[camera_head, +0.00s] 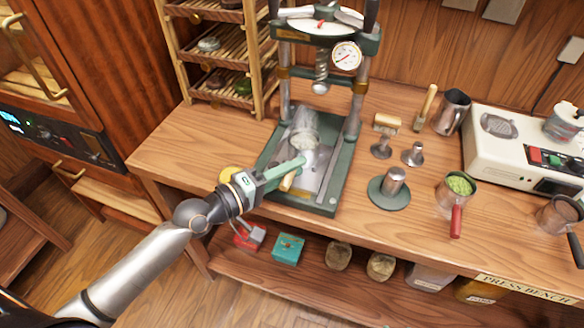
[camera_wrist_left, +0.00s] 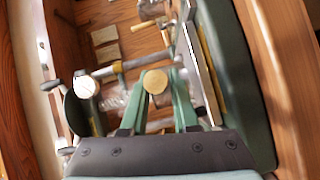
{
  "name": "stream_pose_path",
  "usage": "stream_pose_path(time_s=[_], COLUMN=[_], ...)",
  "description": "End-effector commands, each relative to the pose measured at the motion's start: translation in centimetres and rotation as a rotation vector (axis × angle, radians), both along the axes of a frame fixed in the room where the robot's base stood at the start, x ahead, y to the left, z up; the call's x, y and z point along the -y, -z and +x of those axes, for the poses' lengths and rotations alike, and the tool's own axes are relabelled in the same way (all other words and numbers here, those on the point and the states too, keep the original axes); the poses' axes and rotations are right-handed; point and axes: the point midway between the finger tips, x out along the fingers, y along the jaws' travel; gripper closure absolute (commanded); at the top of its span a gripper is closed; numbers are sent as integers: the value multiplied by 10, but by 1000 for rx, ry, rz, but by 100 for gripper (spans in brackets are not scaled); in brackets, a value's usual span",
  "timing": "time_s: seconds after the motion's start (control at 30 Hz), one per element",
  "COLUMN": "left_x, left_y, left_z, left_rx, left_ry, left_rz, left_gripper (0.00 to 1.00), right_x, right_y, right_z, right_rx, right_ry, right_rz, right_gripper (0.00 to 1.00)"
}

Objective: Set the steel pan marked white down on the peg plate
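My left gripper (camera_head: 301,163) reaches over the press base, its green fingers shut on a pale handle (camera_head: 286,183). The handle's round butt end (camera_wrist_left: 155,82) shows between the fingers in the left wrist view. A blurred steel pan (camera_head: 304,127) appears beyond the fingers, tilted above the press base; its mark cannot be read. A round green plate with an upright steel peg (camera_head: 389,191), which looks like the peg plate, stands on the bench right of the press, apart from the gripper. My right gripper is not in view.
The green press (camera_head: 328,196) stands around the gripper, with posts and a gauge (camera_head: 346,55). A red-handled pan (camera_head: 459,187) of green leaves and a black-handled pan (camera_head: 556,216) stand farther right. Small steel stampers (camera_head: 413,154) stand behind the peg plate.

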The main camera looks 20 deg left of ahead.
Motion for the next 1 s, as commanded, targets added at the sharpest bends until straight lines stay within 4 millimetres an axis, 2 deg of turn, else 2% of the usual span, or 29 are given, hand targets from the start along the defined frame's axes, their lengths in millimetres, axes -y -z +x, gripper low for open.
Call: stream_pose_path(time_s=[0.03, 0.23, 0.57, 0.67, 1.0], left_x=[0, 0, -2, -9, -42], left_y=[1, 1, 3, 3, -2], left_z=[0, 0, -4, -12, -60], left_rx=[-1, -2, -7, -7, -7], left_ry=[0, 1, 1, 0, 3], left_rz=[1, 0, 2, 5, 6], left_gripper=[65, 43, 43, 43, 43], right_x=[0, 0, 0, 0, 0], right_y=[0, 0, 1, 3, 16], right_z=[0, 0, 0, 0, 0], right_rx=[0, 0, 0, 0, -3], right_ry=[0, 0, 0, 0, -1], right_rz=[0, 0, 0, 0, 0], right_gripper=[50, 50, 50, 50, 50])
